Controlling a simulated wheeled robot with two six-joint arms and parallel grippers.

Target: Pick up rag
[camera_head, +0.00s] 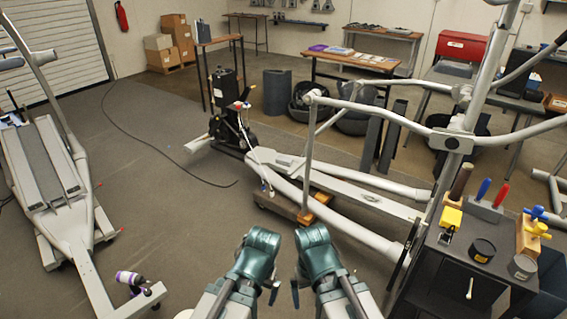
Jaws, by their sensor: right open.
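No clearly recognisable rag shows. A small yellow block-shaped item (451,217) lies on the left part of the dark cart top at the right; I cannot tell if it is cloth or sponge. My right gripper (322,281) is at the bottom middle, open and empty, well to the left of the cart. My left gripper (251,283) is beside it, in a mirrored pose, and looks open and empty. Neither touches anything.
The dark cart (445,268) also carries screwdrivers in a holder (484,208), round tins (482,251) and yellow-and-blue clamps (536,228). An elliptical frame (340,190) stands ahead; another machine (60,200) is left.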

